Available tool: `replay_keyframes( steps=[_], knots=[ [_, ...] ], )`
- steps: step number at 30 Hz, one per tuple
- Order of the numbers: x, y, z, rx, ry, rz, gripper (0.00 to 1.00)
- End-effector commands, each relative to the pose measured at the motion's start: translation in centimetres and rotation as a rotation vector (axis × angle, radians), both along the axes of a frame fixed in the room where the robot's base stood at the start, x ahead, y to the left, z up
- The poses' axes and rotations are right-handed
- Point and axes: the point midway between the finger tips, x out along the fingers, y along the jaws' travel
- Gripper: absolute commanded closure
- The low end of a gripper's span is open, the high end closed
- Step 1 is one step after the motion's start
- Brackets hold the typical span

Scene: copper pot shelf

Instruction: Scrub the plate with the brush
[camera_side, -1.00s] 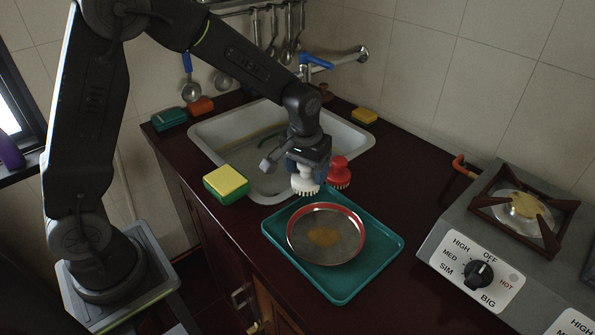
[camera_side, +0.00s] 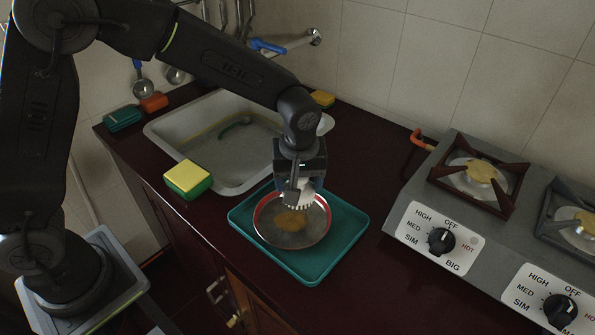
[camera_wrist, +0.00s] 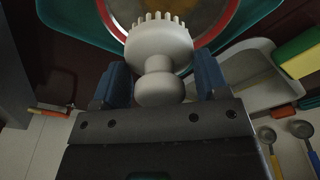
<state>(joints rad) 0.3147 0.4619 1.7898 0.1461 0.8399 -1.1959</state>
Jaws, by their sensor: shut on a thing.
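My gripper (camera_side: 298,176) is shut on a white brush (camera_side: 303,187), bristles down, above the far part of the plate. The plate (camera_side: 318,228) has a red rim and a brown stain (camera_side: 291,221) near its middle, and lies on a teal tray (camera_side: 345,243). In the wrist view the white brush (camera_wrist: 158,50) sits between the blue fingers of my gripper (camera_wrist: 160,78), with part of the plate (camera_wrist: 205,14) beyond its bristles. I cannot tell whether the bristles touch the plate.
A sink (camera_side: 162,128) lies behind and left of the tray. A yellow-green sponge (camera_side: 188,180) is on the counter to the left. A stove (camera_side: 405,190) stands to the right. Dark counter (camera_side: 365,160) is clear between tray and stove.

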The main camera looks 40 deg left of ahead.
Motion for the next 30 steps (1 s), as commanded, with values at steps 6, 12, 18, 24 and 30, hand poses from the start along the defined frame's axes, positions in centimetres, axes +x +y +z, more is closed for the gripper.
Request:
replay_keyframes(
  steps=[6,12,18,24,30],
  knots=[
    [0.0,0.0,-2.1,0.001,0.004,0.000,0.51],
    [0.0,0.0,-3.9,0.001,0.003,-0.001,0.51],
    [-0.4,0.0,-5.8,0.001,0.001,-0.002,0.54],
    [-2.3,0.0,-5.9,0.002,0.002,-0.002,0.54],
    [-3.2,0.0,-6.0,0.001,0.002,0.000,0.54]
  ],
)
